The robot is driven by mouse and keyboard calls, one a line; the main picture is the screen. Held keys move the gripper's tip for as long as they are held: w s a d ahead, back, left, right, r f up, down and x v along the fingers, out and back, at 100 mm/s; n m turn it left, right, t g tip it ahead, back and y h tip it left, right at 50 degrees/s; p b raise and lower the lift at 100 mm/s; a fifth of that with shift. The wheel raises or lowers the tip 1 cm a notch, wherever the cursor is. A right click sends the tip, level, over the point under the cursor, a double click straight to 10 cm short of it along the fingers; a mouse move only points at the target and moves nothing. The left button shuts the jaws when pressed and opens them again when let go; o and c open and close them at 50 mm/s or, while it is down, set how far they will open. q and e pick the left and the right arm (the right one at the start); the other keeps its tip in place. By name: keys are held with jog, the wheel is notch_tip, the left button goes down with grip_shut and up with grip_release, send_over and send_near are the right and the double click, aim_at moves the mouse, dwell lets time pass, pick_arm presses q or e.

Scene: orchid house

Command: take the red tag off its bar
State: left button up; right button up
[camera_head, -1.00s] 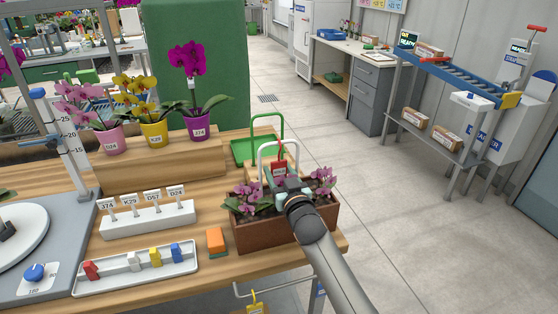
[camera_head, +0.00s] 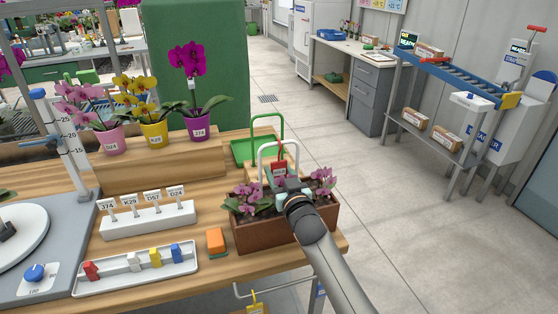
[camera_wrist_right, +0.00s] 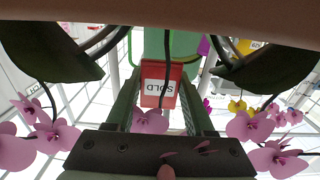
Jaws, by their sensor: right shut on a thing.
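The red tag (camera_head: 279,168), marked SOLD, sits within the outline of a white hoop-shaped bar (camera_head: 278,143) behind the planter. In the right wrist view the red tag (camera_wrist_right: 153,78) is between the two fingers of my right gripper (camera_wrist_right: 160,86). In the head view my right gripper (camera_head: 284,181) reaches over the planter and is shut on the tag's lower part. Whether the tag still hangs on the bar is hard to tell. My left gripper is not in view.
A wooden planter (camera_head: 285,230) with pink orchids (camera_head: 322,180) surrounds the right gripper's spot; blossoms are close to the fingers. A green tray with a hoop handle (camera_head: 267,116) stands behind. An orange sponge (camera_head: 215,240) and a white tray (camera_head: 137,272) lie left.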

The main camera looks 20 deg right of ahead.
jog(key=shift+r, duration=0.2)
jog(key=shift+r+p, duration=0.75)
jog(key=shift+p, duration=0.1)
jog(key=shift+s+p, duration=0.9)
jog(key=shift+s, duration=0.3)
jog(key=shift+s+d+p, duration=0.1)
jog(key=shift+s+p, duration=1.25)
jog(key=shift+s, duration=0.95)
